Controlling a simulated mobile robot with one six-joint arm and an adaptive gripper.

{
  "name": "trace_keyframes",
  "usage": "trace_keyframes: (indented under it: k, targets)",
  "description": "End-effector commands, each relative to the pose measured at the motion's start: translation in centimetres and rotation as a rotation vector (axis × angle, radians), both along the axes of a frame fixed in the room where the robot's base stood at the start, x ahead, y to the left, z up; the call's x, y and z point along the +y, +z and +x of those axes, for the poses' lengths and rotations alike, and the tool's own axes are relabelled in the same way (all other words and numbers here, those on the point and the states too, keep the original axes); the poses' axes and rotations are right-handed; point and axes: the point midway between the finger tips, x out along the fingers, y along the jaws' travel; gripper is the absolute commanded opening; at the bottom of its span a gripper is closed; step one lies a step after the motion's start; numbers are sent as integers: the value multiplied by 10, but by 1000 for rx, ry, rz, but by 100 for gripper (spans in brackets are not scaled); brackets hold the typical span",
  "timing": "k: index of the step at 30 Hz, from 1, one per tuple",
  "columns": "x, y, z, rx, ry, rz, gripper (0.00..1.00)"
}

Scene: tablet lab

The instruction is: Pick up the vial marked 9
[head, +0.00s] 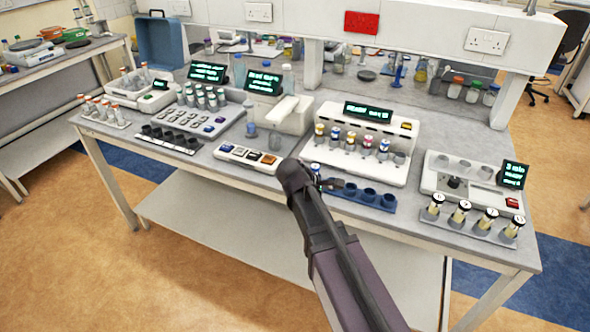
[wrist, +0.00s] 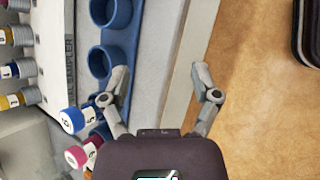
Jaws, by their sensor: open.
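In the wrist view a vial with a blue cap (wrist: 71,120) shows a single 6-or-9-like mark on its pale top; I cannot tell which. A magenta-capped vial (wrist: 79,157) is below it, its mark unclear. Both are left of my gripper (wrist: 161,76), which is open, with nothing between its fingers. The left finger overlaps the edge of the blue rack (wrist: 124,30). In the head view my gripper (head: 333,184) is at the left end of the blue rack (head: 345,190). Part of the rack is hidden by my arm.
A white sampler (head: 340,165) behind the rack holds several colour-capped vials (head: 351,137). Several black-and-white-capped vials (head: 461,212) stand in a grey rack at the right. The bench's front edge runs close to the rack, with open floor (wrist: 255,60) beyond.

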Motion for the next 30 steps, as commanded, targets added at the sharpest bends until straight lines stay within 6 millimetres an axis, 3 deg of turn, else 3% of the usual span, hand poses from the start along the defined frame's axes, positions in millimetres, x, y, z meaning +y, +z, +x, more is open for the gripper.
trace_keyframes:
  k: [1,6,15,21,30]
  targets:
    - [18,4,9,12,75,-55,79]
    - [71,22,27,61,322,-270,79]
    - [157,54,40,141,634,-616,79]
    - [182,64,40,167,711,-722,79]
    - [185,66,40,170,721,-736,79]
